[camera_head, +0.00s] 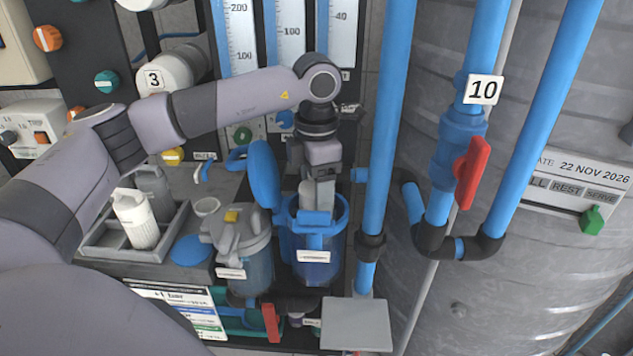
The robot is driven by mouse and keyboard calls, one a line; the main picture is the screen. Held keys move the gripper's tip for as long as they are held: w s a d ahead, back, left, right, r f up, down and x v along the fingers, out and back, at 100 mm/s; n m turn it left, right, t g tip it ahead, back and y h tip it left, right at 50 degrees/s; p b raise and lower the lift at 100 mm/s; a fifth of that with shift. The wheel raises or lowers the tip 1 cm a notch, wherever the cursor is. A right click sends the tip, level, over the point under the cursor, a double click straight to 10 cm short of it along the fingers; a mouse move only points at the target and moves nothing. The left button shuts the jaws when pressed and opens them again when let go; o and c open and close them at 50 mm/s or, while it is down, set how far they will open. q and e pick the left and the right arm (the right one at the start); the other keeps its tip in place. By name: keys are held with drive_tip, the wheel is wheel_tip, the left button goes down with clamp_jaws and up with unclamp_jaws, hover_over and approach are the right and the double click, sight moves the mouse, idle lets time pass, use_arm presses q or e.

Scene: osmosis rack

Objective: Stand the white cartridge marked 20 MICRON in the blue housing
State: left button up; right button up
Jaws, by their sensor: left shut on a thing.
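The blue housing (316,262) stands open near the middle, with its blue lid (263,174) swung up at its left. My left gripper (318,192) points down over the housing's mouth. It is shut on a pale white cartridge (305,190), which is mostly hidden by the fingers and the housing's rim. I cannot read a marking on it, nor tell how deep it sits. Another white cartridge (135,219) stands in a grey tray at the left. My right gripper is not in view.
The grey tray (120,255) also holds a darker grey cartridge (153,187). A grey-topped housing (238,236) stands close left of the blue one. Blue vertical pipes (385,130) and a red-handled valve (471,172) rise to the right. A grey plate (356,324) sits in front.

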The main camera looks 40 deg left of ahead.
use_arm(q)
drive_tip(key=shift+f+b, duration=1.9)
drive_tip(key=shift+f, duration=1.25)
drive_tip(key=o, duration=1.4)
wheel_tip(320, 180, up, 6)
drive_tip(key=shift+w+r+p, duration=0.1)
drive_tip(key=shift+r+p, duration=0.15)
drive_tip(key=shift+p, duration=0.15)
drive_tip(key=shift+r, duration=0.4)
drive_tip(key=shift+f, duration=0.1)
